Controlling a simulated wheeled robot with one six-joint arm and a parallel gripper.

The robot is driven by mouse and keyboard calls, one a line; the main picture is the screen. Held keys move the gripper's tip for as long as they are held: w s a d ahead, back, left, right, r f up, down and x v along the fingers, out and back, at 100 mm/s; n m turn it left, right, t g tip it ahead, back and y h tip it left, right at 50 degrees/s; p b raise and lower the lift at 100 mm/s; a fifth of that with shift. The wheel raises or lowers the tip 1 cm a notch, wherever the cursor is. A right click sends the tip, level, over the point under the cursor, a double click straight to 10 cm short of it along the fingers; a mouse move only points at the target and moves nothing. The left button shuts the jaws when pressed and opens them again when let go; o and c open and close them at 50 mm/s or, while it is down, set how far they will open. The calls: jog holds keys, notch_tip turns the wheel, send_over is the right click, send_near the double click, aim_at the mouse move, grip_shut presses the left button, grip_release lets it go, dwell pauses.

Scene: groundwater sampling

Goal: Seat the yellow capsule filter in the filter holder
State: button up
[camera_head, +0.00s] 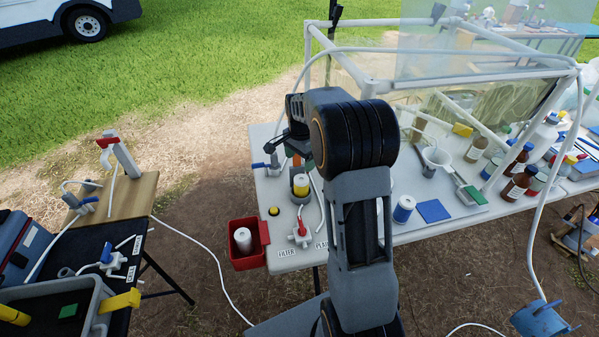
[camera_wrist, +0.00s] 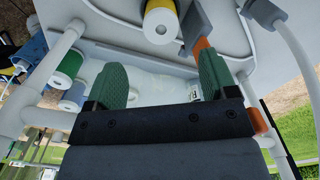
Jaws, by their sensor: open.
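A yellow capsule filter with a white end (camera_head: 301,184) stands upright near the left end of the white table. It also shows at the top of the wrist view (camera_wrist: 160,22). A grey bracket with an orange part (camera_wrist: 197,30) is right beside it; this looks like the filter holder, but I cannot tell whether the capsule sits in it. My gripper (camera_wrist: 160,82) is open, its two green-padded fingers apart with nothing between them. The capsule is beyond the fingertips, not touched. In the head view my wrist and arm partly hide this spot.
A red bin (camera_head: 249,262) with a white roll hangs at the table's left edge. A red-handled valve (camera_head: 300,232) and tubing lie in front of the capsule. A blue-labelled jar (camera_head: 403,209) and blue pad (camera_head: 433,211) stand right of my arm. A white pipe frame (camera_head: 372,88) rises behind.

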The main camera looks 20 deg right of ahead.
jog(key=s+a+r+n+t, duration=0.2)
jog(key=s+a+r+n, duration=0.55)
jog(key=s, duration=0.45)
jog(key=s+a+f+n+t, duration=0.1)
jog(key=s+a+n, duration=0.2)
jog(key=s+n, duration=0.4)
jog(key=s, duration=0.3)
jog(key=shift+a, duration=0.2)
jog(key=shift+r, duration=0.1)
notch_tip(320, 180, up, 2)
jog(key=shift+r+t+p, duration=0.1)
jog(key=shift+t+p, duration=0.2)
jog(key=shift+p, duration=0.6)
